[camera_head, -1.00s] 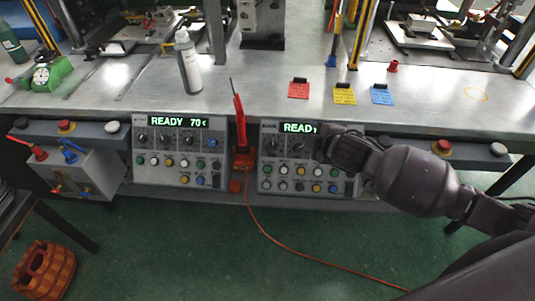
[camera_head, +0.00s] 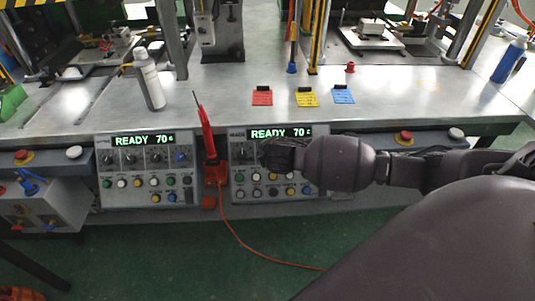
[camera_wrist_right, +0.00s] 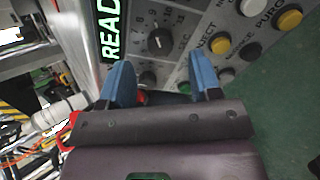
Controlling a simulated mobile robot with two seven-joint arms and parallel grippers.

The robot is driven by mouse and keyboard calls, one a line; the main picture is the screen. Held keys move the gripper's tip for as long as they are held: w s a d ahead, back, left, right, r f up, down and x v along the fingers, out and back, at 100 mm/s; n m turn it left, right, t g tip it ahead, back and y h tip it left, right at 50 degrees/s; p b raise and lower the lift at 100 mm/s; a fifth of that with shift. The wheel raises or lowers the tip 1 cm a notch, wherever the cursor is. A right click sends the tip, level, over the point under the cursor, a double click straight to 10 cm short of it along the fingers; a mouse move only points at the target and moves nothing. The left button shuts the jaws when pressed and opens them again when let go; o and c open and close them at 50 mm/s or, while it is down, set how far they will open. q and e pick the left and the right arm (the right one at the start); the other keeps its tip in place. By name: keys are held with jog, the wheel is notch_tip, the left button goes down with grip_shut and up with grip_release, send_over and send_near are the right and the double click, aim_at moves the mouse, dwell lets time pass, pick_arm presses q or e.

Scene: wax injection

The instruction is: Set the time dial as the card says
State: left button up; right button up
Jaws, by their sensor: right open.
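The right control panel (camera_head: 238,190) has a green display reading READY 70 and a row of black dials. My right gripper (camera_head: 272,155) is at this panel's dial row and hides some of its dials. In the right wrist view its blue fingers (camera_wrist_right: 162,70) are open and apart, with nothing gripped. A black dial (camera_wrist_right: 158,37) with a numbered scale and a SEC label shows just beyond the fingertips. My left gripper is not in view.
A similar left panel (camera_head: 145,190) also reads READY 70. A red pen-like tool (camera_head: 206,135) stands in an orange holder between the panels, its cable hanging to the floor. A white bottle (camera_head: 149,80) stands on the table. Coloured push buttons line the panel below the dials.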

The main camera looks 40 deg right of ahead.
jog(key=x, duration=0.3)
jog(key=shift+w+f+b, duration=0.2)
jog(key=shift+f+b, duration=0.2)
jog(key=shift+w+d+f, duration=0.15)
jog(key=shift+w+f, duration=0.1)
jog(key=shift+w, duration=0.1)
jog(key=shift+c, duration=0.3)
